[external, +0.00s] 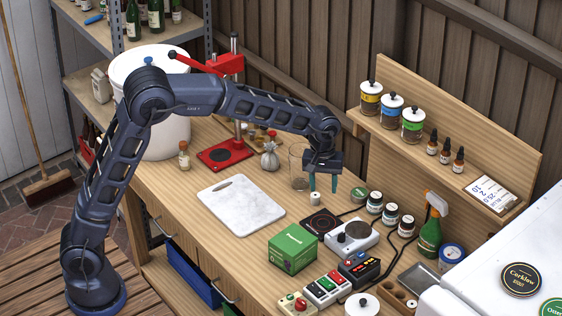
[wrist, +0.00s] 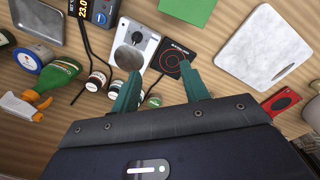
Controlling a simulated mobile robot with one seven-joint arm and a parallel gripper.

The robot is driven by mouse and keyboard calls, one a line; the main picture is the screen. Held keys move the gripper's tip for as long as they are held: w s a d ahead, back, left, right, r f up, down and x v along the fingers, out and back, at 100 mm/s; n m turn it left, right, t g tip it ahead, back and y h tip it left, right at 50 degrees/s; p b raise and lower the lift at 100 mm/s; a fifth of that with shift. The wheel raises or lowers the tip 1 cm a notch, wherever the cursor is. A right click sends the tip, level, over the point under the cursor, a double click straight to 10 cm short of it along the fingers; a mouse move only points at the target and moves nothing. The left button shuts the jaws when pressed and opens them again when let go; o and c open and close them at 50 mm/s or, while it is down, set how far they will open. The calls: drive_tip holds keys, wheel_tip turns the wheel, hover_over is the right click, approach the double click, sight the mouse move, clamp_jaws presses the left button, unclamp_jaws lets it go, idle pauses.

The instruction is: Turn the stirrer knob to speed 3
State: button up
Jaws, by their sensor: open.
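The stirrer, a white box with a round grey plate (external: 358,230), stands on the workbench right of centre in the external view. Its small dark knob (external: 341,239) is on the front left of its top. My gripper (external: 323,183) is open and empty, with teal fingers pointing down above the bench, behind and left of the stirrer. Its fingertips also show in the wrist view (wrist: 160,69), apart from the knob.
A black square pad (external: 320,222) lies left of the stirrer. A green box (external: 292,248), a black meter (external: 361,268) and several small jars (external: 375,202) stand close around. A clear glass (external: 298,166) stands near my gripper. A white marble board (external: 240,208) lies left.

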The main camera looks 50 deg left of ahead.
drive_tip(key=n, duration=0.1)
hover_over(342, 237)
wheel_tip(342, 237, down, 6)
drive_tip(key=f, duration=1.1)
drive_tip(key=shift+w+a+f, duration=0.1)
drive_tip(key=shift+w+a, duration=0.05)
drive_tip(key=shift+a, duration=0.1)
clamp_jaws()
